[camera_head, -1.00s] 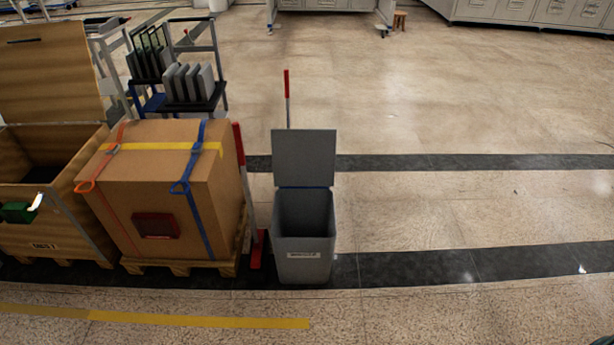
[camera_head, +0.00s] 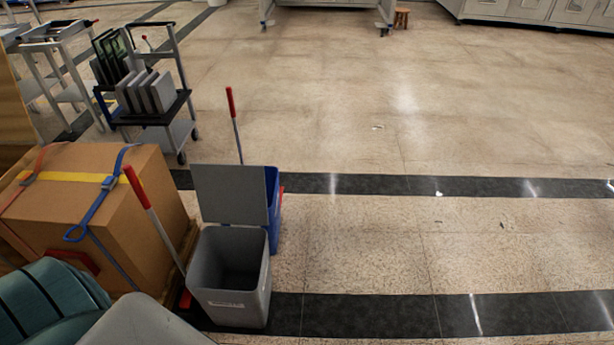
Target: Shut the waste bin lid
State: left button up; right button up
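The grey waste bin (camera_head: 228,305) stands on the floor at the lower left of the middle in the head view. Its mouth is open and its dark inside shows. The flat grey lid (camera_head: 231,194) stands up at the bin's far edge. Parts of my own body show at the lower left corner, close in front of the bin and the strapped box. Neither gripper shows, and nothing is seen touching the lid.
A strapped cardboard box (camera_head: 155,187) stands left of the bin. A red-handled pole (camera_head: 152,212) leans between them. A blue container (camera_head: 274,218) stands behind the lid. A cart with grey panels (camera_head: 145,92) stands farther back. Floor to the right is clear.

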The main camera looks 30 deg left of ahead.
aim_at(228, 194)
jog(key=i+l+z, duration=0.15)
jog(key=i, duration=0.3)
jog(key=i+l+z, duration=0.2)
jog(key=i, duration=0.25)
jog(key=i+j+u, duration=0.1)
jog(key=i+u, duration=0.65)
jog(key=u, duration=0.15)
jog(key=i+l+u, duration=0.2)
jog(key=i+u, duration=0.45)
jog(key=u, duration=0.2)
jog(key=i+l+u, duration=0.15)
jog(key=u, duration=0.3)
jog(key=i+l+u, duration=0.2)
jog(key=u, duration=0.25)
jog(key=i+l+u, duration=0.25)
jog(key=u, duration=0.15)
jog(key=i+l+u, duration=0.1)
jog(key=l+u, duration=0.35)
jog(key=j, duration=0.1)
